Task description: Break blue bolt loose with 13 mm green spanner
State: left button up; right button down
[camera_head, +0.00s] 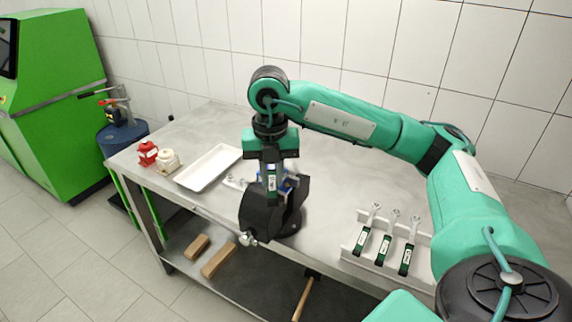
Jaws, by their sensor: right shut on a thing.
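My left gripper is not in view.
Several spanners (385,250) lie in a white rack (352,256) on the right of the bench (325,190). A white tray (210,167), a red item (148,153) and a cream item (167,161) stand at left. Wooden blocks (219,259) lie on the lower shelf.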

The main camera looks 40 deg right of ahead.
jog(key=w+a+f+m, duration=0.3)
jog(key=shift+a, duration=0.1)
dwell(0.5)
jog(key=shift+s+a+b, duration=0.2)
jog(key=shift+b, duration=0.1)
dwell(0.5)
dwell(0.5)
jog(key=shift+f+b, duration=1.05)
dwell(0.3)
jog(key=c, duration=1.8)
grip_release()
grip_shut()
